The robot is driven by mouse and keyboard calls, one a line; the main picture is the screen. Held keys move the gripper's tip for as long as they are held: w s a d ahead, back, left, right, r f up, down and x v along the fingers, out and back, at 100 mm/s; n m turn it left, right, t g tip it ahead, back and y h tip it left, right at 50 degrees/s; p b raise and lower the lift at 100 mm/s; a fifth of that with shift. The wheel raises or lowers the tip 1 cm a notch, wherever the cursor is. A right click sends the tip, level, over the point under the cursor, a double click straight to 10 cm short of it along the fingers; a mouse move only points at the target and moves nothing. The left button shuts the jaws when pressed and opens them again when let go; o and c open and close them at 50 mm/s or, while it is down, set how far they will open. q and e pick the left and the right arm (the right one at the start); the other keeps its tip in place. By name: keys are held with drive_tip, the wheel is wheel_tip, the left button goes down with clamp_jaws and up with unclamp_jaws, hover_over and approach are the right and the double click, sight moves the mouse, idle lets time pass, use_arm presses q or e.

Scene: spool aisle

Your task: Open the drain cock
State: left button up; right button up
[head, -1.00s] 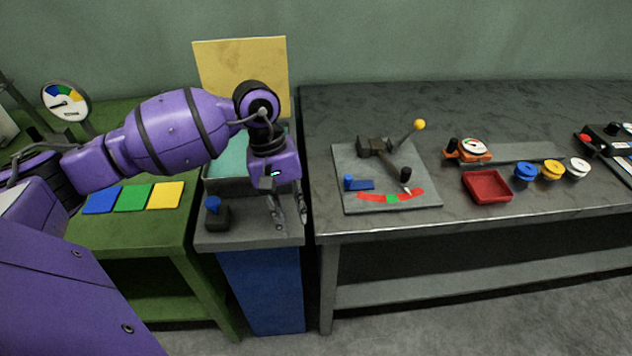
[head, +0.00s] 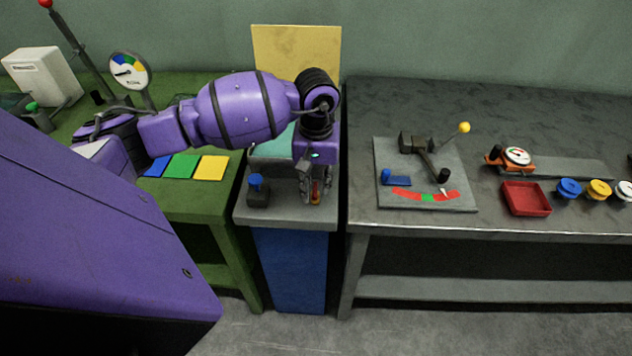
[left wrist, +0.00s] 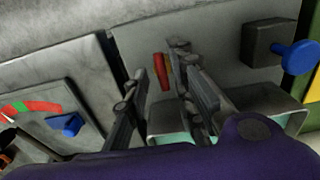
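A small red lever (left wrist: 162,70) sits on the grey top of the narrow blue stand, and I take it for the drain cock's handle. In the head view the red lever (head: 316,190) shows partly between my fingers. My left gripper (head: 315,196) points down over the stand's right front part. In the left wrist view my left gripper (left wrist: 157,78) has its fingers apart, one on each side of the red lever, with a gap to the left finger. A dark fitting beside the lever is partly hidden by the right finger. My right gripper is out of view.
A blue knob on a dark block (head: 257,190) stands left of the gripper on the same top. Left is a green table (head: 190,205) with coloured squares and a gauge (head: 130,70). Right is a grey bench (head: 360,215) with a lever plate (head: 455,200) and red tray (head: 526,198).

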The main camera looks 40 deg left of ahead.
use_arm(q)
drive_tip(key=shift+c, duration=0.2)
clamp_jaws()
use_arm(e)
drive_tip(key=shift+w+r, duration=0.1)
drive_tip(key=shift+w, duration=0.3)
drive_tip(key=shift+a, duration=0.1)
